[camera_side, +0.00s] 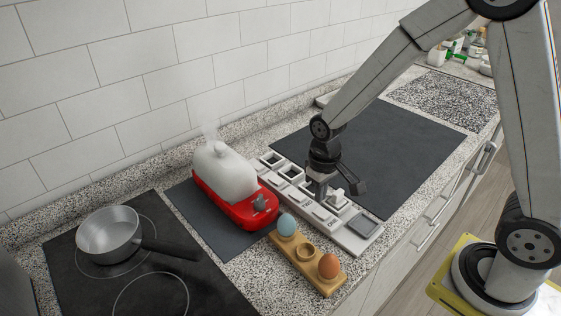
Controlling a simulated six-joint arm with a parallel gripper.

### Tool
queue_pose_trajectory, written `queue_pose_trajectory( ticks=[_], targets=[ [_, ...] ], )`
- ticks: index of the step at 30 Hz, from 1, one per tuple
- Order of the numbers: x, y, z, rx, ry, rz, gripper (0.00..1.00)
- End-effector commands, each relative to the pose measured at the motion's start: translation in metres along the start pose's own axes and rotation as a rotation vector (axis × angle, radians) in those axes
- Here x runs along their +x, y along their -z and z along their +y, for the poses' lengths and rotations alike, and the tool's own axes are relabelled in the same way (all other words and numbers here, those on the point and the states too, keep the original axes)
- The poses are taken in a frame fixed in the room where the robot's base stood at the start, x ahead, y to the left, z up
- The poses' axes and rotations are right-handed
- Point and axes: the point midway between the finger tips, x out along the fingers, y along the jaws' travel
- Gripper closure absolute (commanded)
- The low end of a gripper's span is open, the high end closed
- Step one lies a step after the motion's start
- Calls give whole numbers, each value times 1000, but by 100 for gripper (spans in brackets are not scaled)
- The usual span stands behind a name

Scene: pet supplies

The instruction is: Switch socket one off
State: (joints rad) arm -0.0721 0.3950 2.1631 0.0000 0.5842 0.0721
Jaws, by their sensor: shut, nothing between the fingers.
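A long light-grey socket strip (284,187) lies on the counter, running from the back left to the front right. It has several square sockets in a row with small switches beside them. A grey panel (365,227) is at its near right end. My gripper (318,194) is shut and empty, pointing down at the middle of the strip. Its tips are at or just above the strip; I cannot tell if they touch. It hides part of the strip. I cannot read which socket is socket one, nor the switch positions.
A red steamer with a cloudy lid (227,183) steams just left of the strip. A wooden egg holder (306,262) with a blue egg and a brown egg stands in front. A saucepan (110,234) sits on the hob. A dark mat (400,150) behind is mostly clear.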

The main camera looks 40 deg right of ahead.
Motion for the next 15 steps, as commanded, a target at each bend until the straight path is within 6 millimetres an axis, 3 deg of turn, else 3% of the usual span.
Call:
queue_pose_trajectory(
  ticks=[15],
  targets=[
    [-30, 0, 0, 0, 0, 2, 100]
  ],
)
